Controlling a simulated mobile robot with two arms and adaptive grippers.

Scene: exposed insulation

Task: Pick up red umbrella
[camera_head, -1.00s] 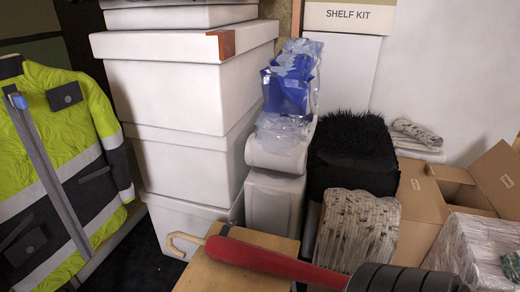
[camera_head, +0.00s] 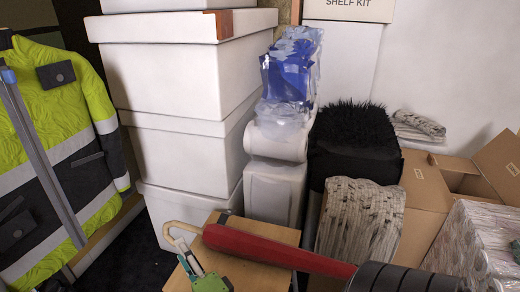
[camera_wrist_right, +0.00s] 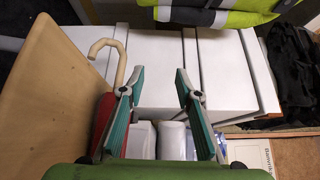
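The red umbrella (camera_head: 275,250) lies across a wooden box, its pale hooked handle (camera_head: 175,234) sticking out to the left. A black ribbed part covers its right end. My right gripper (camera_head: 187,258) is at the bottom of the head view, just below the handle. In the wrist view the right gripper (camera_wrist_right: 159,72) is open, with nothing between its teal fingers. There the pale hook (camera_wrist_right: 112,62) shows left of the left finger, and the red body (camera_wrist_right: 103,118) is partly hidden behind that finger. My left gripper is not in view.
The wooden box (camera_head: 255,276) is under the umbrella. White boxes (camera_head: 180,80) are stacked behind it. Wrapped items (camera_head: 275,145), a black furry-topped box (camera_head: 350,160) and open cardboard (camera_head: 430,190) crowd the right. A hi-vis jacket (camera_head: 65,160) hangs at left.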

